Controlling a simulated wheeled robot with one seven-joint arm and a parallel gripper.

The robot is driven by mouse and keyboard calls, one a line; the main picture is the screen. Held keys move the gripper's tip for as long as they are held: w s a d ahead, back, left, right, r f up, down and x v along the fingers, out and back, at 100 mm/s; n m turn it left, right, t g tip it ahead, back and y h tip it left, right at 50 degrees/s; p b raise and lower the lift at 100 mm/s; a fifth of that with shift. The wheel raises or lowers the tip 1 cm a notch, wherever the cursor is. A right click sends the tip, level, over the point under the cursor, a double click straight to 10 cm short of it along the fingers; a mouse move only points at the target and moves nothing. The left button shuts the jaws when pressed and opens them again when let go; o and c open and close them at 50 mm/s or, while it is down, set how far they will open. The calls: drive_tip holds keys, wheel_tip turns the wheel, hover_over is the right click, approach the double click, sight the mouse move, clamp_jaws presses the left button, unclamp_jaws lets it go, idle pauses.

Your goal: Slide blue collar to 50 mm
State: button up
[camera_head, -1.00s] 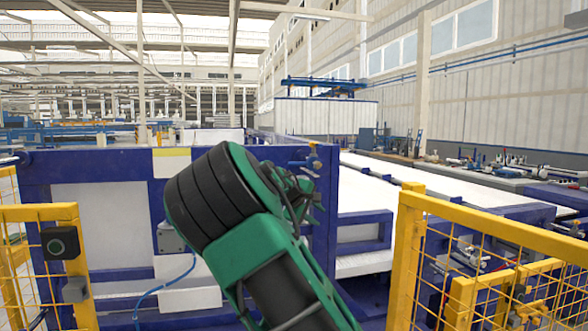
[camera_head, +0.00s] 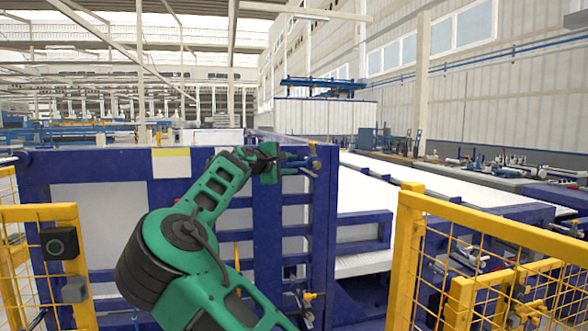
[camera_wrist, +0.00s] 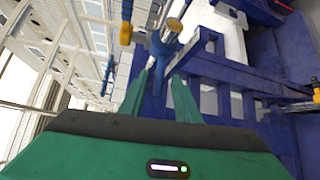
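A blue fitting (camera_wrist: 160,46) with a round tan end (camera_wrist: 173,26) and a yellow part (camera_wrist: 125,34) beside it lies just ahead of my gripper (camera_wrist: 163,76) in the wrist view. It is probably the blue collar, but its edges are unclear. My two green fingers stand apart, with the fitting's blue lower part at or between their tips; I cannot tell whether they touch. In the head view my gripper (camera_head: 282,160) is at the blue fitting (camera_head: 298,162) near the top of a blue frame post. I see no 50 mm mark.
A blue frame (camera_head: 262,215) with white panels (camera_head: 98,215) stands close beneath and beside my arm. Yellow mesh fences stand at left (camera_head: 45,213) and right (camera_head: 490,222). White flat surfaces extend behind at right.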

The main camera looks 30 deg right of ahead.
sight(293, 164)
drive_tip(key=shift+x, duration=1.7)
clamp_jaws()
